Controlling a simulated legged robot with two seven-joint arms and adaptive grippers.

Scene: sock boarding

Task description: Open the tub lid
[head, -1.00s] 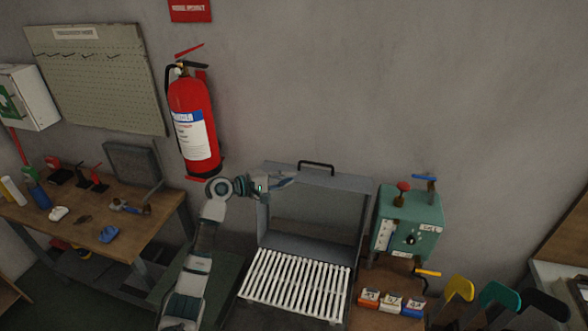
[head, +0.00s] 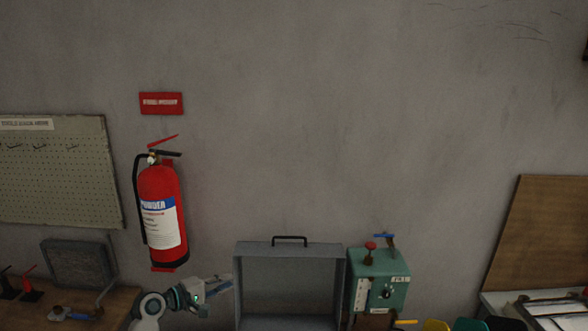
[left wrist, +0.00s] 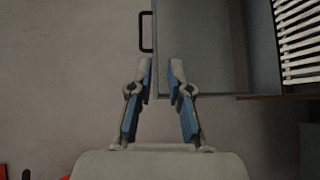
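The tub lid (head: 290,252) is a grey panel with a raised rim and a black handle (head: 289,238) on its top edge. It stands raised against the wall side in the head view. My left gripper (head: 230,284) is beside the lid's left edge; I cannot tell whether it touches. In the left wrist view the two blue-padded fingers (left wrist: 161,82) are apart with nothing held between them, and the lid (left wrist: 200,40) lies beyond them. The tub's white slatted rack (left wrist: 298,40) shows at the right there. My right gripper is not in view.
A green control box (head: 378,285) with a red knob and blue lever stands right of the lid. A red fire extinguisher (head: 160,215) hangs on the wall at left, above my left arm. A workbench (head: 100,305) is at far left.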

